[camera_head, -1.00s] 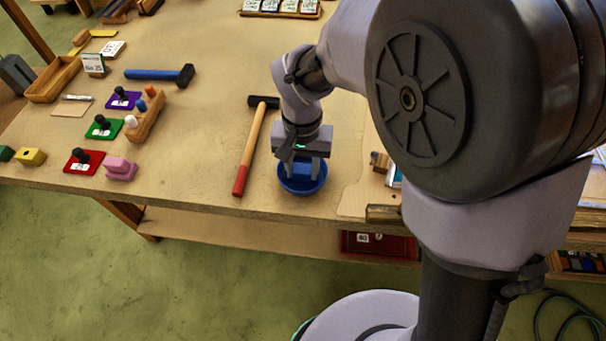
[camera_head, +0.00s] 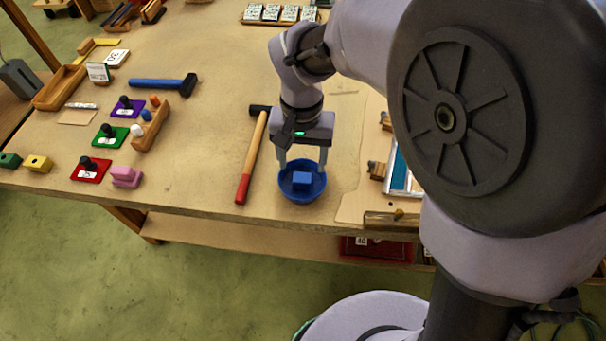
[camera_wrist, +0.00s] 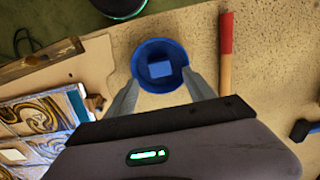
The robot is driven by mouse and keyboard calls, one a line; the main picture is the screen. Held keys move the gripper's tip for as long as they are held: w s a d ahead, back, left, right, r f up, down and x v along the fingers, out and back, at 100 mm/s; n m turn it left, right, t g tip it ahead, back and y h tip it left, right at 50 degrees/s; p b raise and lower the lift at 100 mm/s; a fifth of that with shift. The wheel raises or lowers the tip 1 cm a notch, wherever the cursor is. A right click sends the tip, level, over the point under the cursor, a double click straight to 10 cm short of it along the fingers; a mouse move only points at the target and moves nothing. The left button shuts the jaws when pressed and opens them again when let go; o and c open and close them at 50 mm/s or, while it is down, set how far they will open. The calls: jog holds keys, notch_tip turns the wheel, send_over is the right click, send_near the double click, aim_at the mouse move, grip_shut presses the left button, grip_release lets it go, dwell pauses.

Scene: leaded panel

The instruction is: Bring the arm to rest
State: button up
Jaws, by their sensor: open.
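My gripper (camera_head: 302,165) is open and empty, its two fingers pointing down just above a blue bowl (camera_head: 289,190). A blue block (camera_head: 301,179) lies inside the bowl, apart from the fingers. In the wrist view, my gripper (camera_wrist: 163,88) has its fingertips apart at either side of the near part of the bowl (camera_wrist: 142,56), with the block (camera_wrist: 159,69) between them and beyond. My arm comes down over the bench from the right. Part of the bench on the right is hidden behind it.
A red-ended hammer (camera_head: 250,165) lies close left of the bowl. The leaded panel (camera_head: 402,170) is to the right, partly hidden by my arm. A blue-handled hammer (camera_head: 160,83), green pad (camera_head: 110,136) and red pad (camera_head: 90,170) lie left. The bench between the two hammers is clear.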

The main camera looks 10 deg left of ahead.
notch_tip(320, 180, up, 11)
jog(key=p, duration=0.4)
jog(key=s+d+r+m+t+y+b, duration=0.1)
jog(key=s+d+m+t, duration=0.1)
jog(key=s+d, duration=0.4)
jog(key=s+d+r+m+t+y+b, duration=0.1)
jog(key=s+d+r+m+t+b, duration=0.1)
jog(key=s+d, duration=0.5)
jog(key=d+t, duration=0.1)
jog(key=d, duration=0.2)
jog(key=shift+d+r+m+t, duration=0.25)
jog(key=shift+d+m+t, duration=0.15)
